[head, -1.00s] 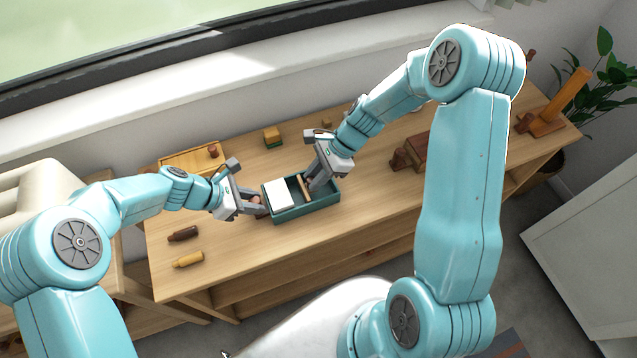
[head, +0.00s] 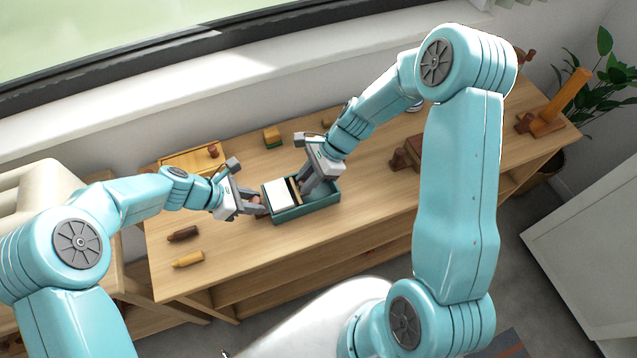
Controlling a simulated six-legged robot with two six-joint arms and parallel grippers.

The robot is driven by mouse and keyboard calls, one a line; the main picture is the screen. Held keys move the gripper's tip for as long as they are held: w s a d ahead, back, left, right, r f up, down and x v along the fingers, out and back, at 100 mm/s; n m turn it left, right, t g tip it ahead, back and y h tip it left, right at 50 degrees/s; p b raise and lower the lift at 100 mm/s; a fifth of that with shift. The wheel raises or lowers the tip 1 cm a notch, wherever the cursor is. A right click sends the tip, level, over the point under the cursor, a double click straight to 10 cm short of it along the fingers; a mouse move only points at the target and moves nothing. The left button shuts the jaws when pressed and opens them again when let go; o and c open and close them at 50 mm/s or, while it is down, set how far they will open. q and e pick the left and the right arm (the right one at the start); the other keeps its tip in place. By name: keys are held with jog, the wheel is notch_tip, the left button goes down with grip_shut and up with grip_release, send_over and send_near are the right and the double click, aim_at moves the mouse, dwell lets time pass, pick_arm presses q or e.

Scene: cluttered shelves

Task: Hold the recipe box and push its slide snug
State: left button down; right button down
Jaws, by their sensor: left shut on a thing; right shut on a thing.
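The recipe box (head: 307,209) is a dark green open tray on the wooden table, with a block of white cards (head: 279,193) in its left part. Its slide (head: 294,190) is a thin light-brown wooden piece standing across the box, close against the right side of the cards. My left gripper (head: 263,207) is shut on the box at its left end. My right gripper (head: 302,190) reaches down into the box from above and is shut on the slide. Its fingers hide part of the slide and of the empty right part of the box.
A brown bottle-shaped piece (head: 183,234) and a yellow one (head: 188,260) lie at the table's left. A wooden tray (head: 180,161), a yellow-green block (head: 272,137) and dark brown blocks (head: 408,154) stand around. The table in front of the box is clear.

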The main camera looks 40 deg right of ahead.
jog(key=shift+a, duration=0.4)
jog(key=c, duration=0.9)
grip_release()
jog(key=shift+o, duration=0.2)
jog(key=shift+w+d+r, duration=0.1)
jog(key=v, duration=1.2)
